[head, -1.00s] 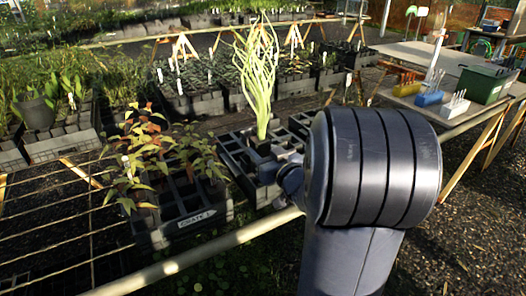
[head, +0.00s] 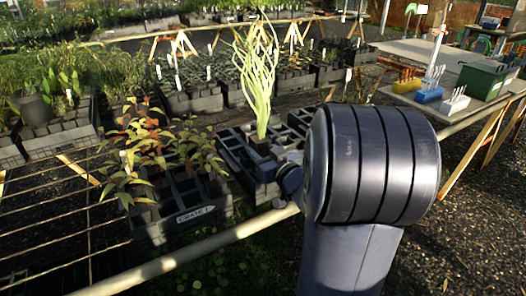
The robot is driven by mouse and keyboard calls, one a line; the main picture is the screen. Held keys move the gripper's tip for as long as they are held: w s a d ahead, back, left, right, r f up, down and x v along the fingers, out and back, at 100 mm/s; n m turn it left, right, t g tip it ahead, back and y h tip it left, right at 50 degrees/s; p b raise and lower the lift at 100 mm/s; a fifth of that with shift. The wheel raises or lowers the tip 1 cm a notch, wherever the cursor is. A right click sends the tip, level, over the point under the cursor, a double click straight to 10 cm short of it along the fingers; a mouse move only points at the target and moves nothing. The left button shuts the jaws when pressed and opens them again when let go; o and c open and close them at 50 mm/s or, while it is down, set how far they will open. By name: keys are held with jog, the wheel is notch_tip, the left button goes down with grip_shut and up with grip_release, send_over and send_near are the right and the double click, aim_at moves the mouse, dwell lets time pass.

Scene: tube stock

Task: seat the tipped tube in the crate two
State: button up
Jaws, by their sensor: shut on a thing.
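A tube (head: 261,146) with tall, pale green, grass-like leaves (head: 258,80) stands upright at a black crate (head: 232,160) right of the labelled one. My gripper (head: 268,168) is shut on this tube, coming in from the right. The tube's lower part is hidden by my gripper, so I cannot tell how deep it sits in a cell. My large grey arm link hides the crate's right side and any label on it.
The crate labelled "CRATE 1" (head: 196,214) stands to the left with several reddish-leaved plants (head: 140,140) and empty cells. A metal rail (head: 240,236) runs in front. A green bin (head: 486,80) and a blue block (head: 429,95) stand on the right-hand bench.

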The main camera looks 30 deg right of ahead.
jog(key=shift+f+b, duration=2)
jog(key=shift+f, duration=0.45)
jog(key=o, duration=1.1)
jog(key=shift+o, duration=0.2)
jog(key=s+p, duration=0.1)
jog(key=s, duration=0.9)
jog(key=shift+s+d+r+p, duration=0.15)
jog(key=shift+s+r+p, duration=0.15)
jog(key=shift+s+p, duration=0.1)
jog(key=shift+w, duration=0.1)
